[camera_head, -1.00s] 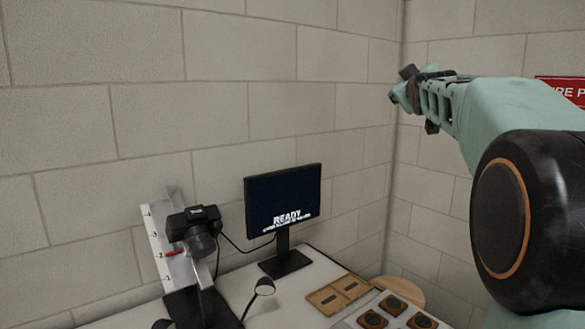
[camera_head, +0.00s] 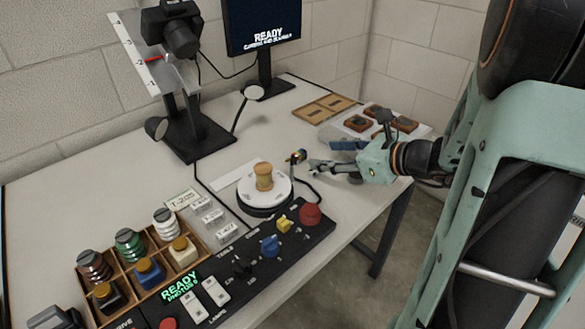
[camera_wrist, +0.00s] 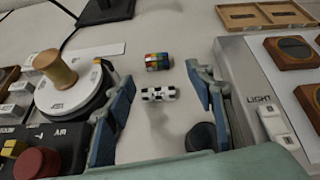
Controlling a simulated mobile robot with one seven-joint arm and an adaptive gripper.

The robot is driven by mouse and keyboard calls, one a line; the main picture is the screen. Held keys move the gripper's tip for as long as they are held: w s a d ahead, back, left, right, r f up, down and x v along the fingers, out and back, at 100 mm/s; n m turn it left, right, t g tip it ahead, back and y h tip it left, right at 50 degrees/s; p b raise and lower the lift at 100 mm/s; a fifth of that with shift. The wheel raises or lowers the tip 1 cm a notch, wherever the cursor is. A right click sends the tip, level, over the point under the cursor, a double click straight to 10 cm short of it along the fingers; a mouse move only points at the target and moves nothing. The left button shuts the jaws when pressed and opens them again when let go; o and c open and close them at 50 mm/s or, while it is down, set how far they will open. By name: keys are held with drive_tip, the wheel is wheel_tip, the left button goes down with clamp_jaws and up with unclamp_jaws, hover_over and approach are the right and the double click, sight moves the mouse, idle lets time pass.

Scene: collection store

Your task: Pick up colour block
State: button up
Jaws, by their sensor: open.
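The colour block (camera_wrist: 157,61) is a small block with rainbow-like coloured patches, lying on the white table. In the wrist view it sits ahead, between the lines of my two fingers. A small black-and-white checkered block (camera_wrist: 158,92) lies nearer, also between the fingers and apart from the colour block. My gripper (camera_wrist: 148,66) is open and empty, its blue-grey fingers wide on either side. In the head view my gripper (camera_head: 322,156) is low over the table's right part, with a small coloured piece (camera_head: 297,156) just beyond its tips.
A white turntable (camera_head: 272,188) with a wooden spool (camera_head: 264,176) stands close left of my gripper. A control panel (camera_head: 262,250) with knobs lies in front. A light box (camera_wrist: 240,85) and wooden-framed pieces (camera_head: 360,122) are to the right. The camera stand (camera_head: 200,135) and monitor are behind.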

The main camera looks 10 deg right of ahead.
sight(298, 151)
drive_tip(key=shift+s+a+f+m+t, duration=0.2)
drive_tip(key=shift+s+m+t, duration=0.1)
drive_tip(key=shift+m, duration=0.4)
drive_tip(key=shift+a, duration=0.15)
drive_tip(key=b+x, duration=0.1)
drive_tip(key=x, duration=0.2)
drive_tip(key=b+x, duration=0.1)
drive_tip(key=x, duration=0.3)
drive_tip(key=b+x, duration=0.1)
drive_tip(key=x, duration=0.2)
drive_tip(key=shift+w+a+r, duration=0.15)
drive_tip(key=shift+w+a, duration=0.05)
drive_tip(key=shift+w, duration=0.15)
drive_tip(key=c, duration=1.1)
drive_tip(key=shift+o, duration=0.2)
drive_tip(key=shift+r, duration=0.1)
